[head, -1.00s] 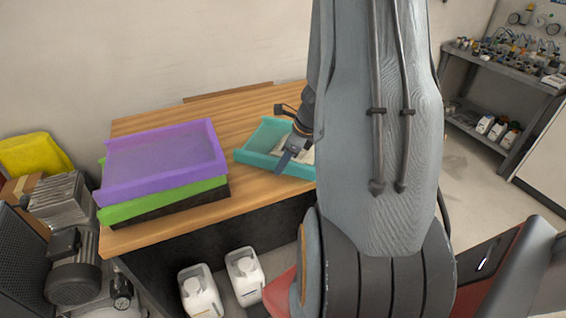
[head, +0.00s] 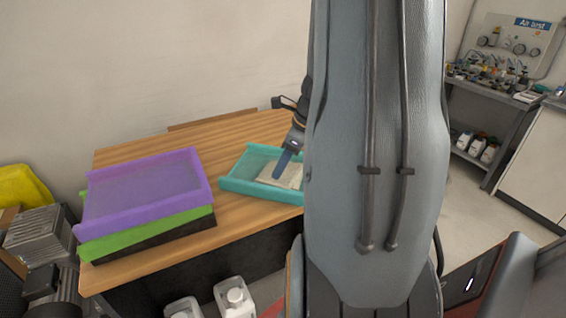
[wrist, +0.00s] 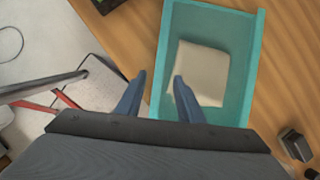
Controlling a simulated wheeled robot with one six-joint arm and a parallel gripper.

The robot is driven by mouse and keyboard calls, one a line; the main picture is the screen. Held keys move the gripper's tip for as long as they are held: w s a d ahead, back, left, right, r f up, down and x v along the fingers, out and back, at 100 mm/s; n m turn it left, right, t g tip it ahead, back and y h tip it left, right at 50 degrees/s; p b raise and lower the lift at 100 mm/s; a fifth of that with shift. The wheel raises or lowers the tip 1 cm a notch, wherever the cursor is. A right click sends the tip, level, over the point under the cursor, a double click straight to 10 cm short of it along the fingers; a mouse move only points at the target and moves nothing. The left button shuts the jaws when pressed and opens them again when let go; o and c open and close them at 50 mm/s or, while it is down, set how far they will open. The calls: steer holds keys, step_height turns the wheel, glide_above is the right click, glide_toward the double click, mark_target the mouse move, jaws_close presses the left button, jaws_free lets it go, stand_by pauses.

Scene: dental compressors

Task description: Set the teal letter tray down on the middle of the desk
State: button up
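The teal letter tray (head: 237,187) lies flat on the wooden desk (head: 235,222), right of the stacked trays and near the front edge; my arm hides its right end in the head view. A pale paper stack (head: 283,176) lies in it. In the wrist view, the tray (wrist: 249,62) and the papers (wrist: 202,72) show beyond the fingers. My gripper (head: 279,172) is just above the tray's near side. In the wrist view its fingers (wrist: 158,84) are apart with nothing held, one over the tray and one outside its left wall.
A purple tray (head: 150,188) sits on a green tray (head: 150,232) and a black one at the desk's left. White jugs (head: 234,298) stand on the floor in front. A shelf (head: 505,95) with fittings is at right.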

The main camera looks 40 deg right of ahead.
steer(key=s+a+r+n+g+h, duration=0.1)
steer(key=s+a+n, duration=0.1)
steer(key=a+n, duration=1.1)
steer(key=s+a+r+n+g+h, duration=0.1)
steer(key=s+a+n, duration=0.2)
steer(key=a+n, duration=1)
steer(key=n, duration=0.3)
steer(key=shift+s+n, duration=0.3)
steer(key=shift+r, duration=0.1)
steer(key=shift+f+g+b, duration=0.3)
steer(key=shift+f+b, duration=0.4)
steer(key=shift+f, duration=0.1)
